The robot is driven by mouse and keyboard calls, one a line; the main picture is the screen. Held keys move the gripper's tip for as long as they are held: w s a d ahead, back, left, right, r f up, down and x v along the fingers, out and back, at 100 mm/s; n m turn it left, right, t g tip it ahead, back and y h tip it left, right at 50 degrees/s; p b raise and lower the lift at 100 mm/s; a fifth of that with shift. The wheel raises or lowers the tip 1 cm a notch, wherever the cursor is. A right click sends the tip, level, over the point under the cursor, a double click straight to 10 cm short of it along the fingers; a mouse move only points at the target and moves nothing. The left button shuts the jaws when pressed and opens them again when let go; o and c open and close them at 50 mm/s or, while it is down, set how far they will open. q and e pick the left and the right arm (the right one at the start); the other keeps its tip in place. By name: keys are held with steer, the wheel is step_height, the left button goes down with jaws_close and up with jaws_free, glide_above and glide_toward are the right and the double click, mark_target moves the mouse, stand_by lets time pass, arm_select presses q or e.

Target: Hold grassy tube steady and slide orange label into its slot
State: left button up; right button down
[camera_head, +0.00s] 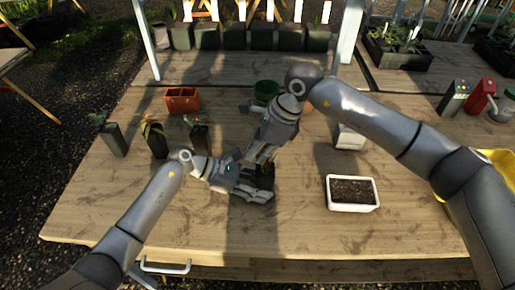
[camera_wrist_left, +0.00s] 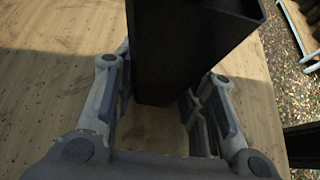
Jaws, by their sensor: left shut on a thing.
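A dark square tube (camera_wrist_left: 185,55) stands between the fingers of my left gripper (camera_wrist_left: 160,110) in the left wrist view. In the head view, my left gripper (camera_head: 262,188) is low over the middle of the table and shut on this tube, which is mostly hidden there by the grippers. My right gripper (camera_head: 262,155) reaches down from above, just behind and over the left one. Its fingertips are too small and covered to show whether they are open. I cannot make out the orange label. Any grass in the held tube is not clearly visible.
An orange pot (camera_head: 182,100), green pot (camera_head: 266,91) and white soil tray (camera_head: 352,193) are on the wooden table (camera_head: 110,215). The table's front left is clear.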

steer(key=shift+f, duration=0.5)
steer(key=c, duration=2.2)
jaws_free()
steer(key=o, duration=0.6)
steer(key=shift+o, duration=0.2)
steer(key=v, duration=1.2)
